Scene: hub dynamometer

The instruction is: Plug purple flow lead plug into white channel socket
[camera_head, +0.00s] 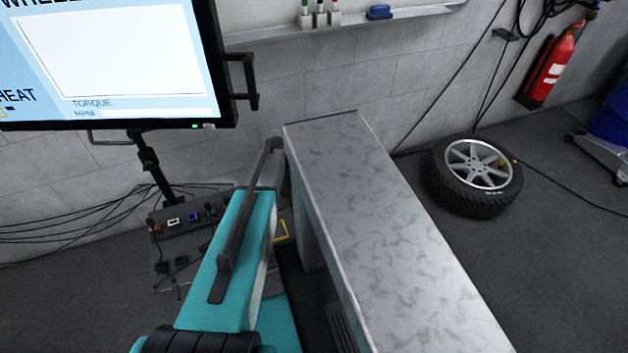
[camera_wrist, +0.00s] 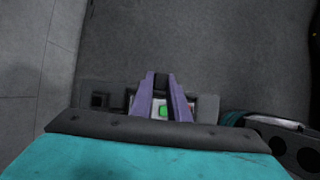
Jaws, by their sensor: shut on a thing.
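My gripper (camera_wrist: 161,84) is shut, and purple shows along both sides of its grip. The grey socket box (camera_head: 190,225) stands low under the screen and also shows behind the gripper in the wrist view (camera_wrist: 97,101). Its white socket (camera_head: 173,220) is left of a blue one. In the head view my arm hides the gripper. I cannot tell whether plug and socket touch.
The screen (camera_head: 110,60) stands above the box. Black cables (camera_head: 70,235) run along the wall at left. A grey bench (camera_head: 390,220) is right of my arm. A wheel (camera_head: 475,175) lies on the floor farther right. Dark floor is clear at left front.

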